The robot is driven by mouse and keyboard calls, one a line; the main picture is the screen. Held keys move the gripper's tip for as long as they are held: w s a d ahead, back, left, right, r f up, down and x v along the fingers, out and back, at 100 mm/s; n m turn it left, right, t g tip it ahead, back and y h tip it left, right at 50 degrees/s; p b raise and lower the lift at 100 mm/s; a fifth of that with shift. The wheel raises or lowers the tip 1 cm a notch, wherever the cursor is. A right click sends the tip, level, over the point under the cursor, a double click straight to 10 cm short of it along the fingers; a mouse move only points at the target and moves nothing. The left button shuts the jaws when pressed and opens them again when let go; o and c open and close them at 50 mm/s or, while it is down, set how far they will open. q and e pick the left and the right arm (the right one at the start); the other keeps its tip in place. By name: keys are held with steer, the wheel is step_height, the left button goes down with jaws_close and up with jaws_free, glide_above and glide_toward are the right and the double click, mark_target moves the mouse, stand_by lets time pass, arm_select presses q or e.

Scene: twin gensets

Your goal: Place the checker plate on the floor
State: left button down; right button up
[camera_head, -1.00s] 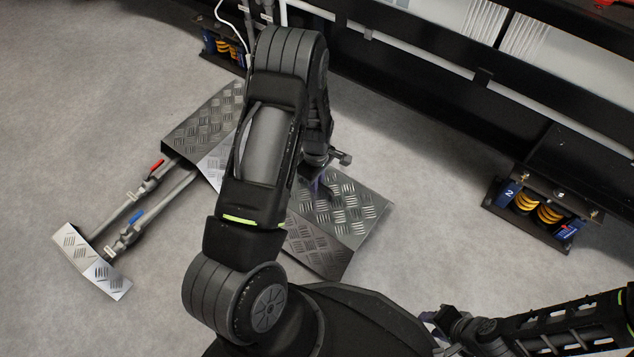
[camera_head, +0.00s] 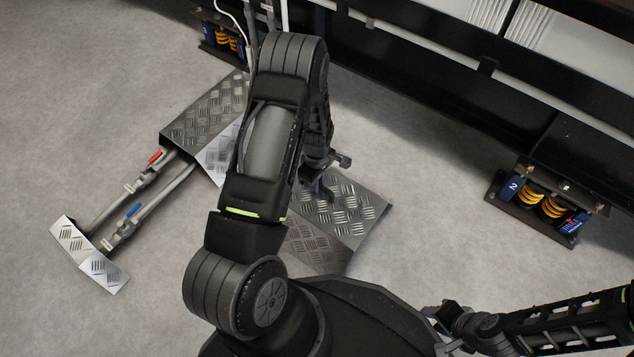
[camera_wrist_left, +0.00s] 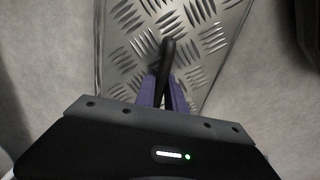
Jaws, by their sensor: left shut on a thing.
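The checker plate (camera_head: 350,212) is a bent silver sheet with a raised tread pattern. It shows to the right of my left arm in the head view, partly hidden by it. My left gripper (camera_head: 322,187) is over the plate, its fingers mostly hidden in the head view. In the left wrist view, the purple fingers (camera_wrist_left: 163,92) are shut on the plate's black handle (camera_wrist_left: 168,58). The plate is low over or on the floor (camera_head: 410,255); contact cannot be told. My right gripper (camera_head: 436,312) is at the bottom right, too small and dark to read.
Another checker cover (camera_head: 203,118) stands to the left over two pipes with a red valve handle (camera_head: 154,157) and a blue one (camera_head: 134,210). A small tread piece (camera_head: 88,254) is at their lower end. A spring mount (camera_head: 540,202) stands right. Floor between plate and mount is clear.

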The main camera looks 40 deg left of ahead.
arm_select(q)
steer(key=c, duration=1.4)
jaws_free()
step_height(320, 180, up, 12)
steer(key=p, duration=0.5)
steer(key=shift+p, duration=0.3)
steer(key=s+d+f+m+h, duration=0.1)
steer(key=s+d+m, duration=0.4)
steer(key=d, duration=0.4)
steer(key=s+d+f+m+t+h, duration=0.1)
steer(key=s+d+m, duration=0.4)
steer(key=d, duration=0.4)
steer(key=s+d+f+m+h, duration=0.1)
steer(key=s+d+m, duration=0.4)
steer(key=d, duration=0.5)
steer(key=shift+s+f+m+h, duration=0.2)
steer(key=shift+f+m+h, duration=0.2)
steer(key=shift+f+m, duration=0.15)
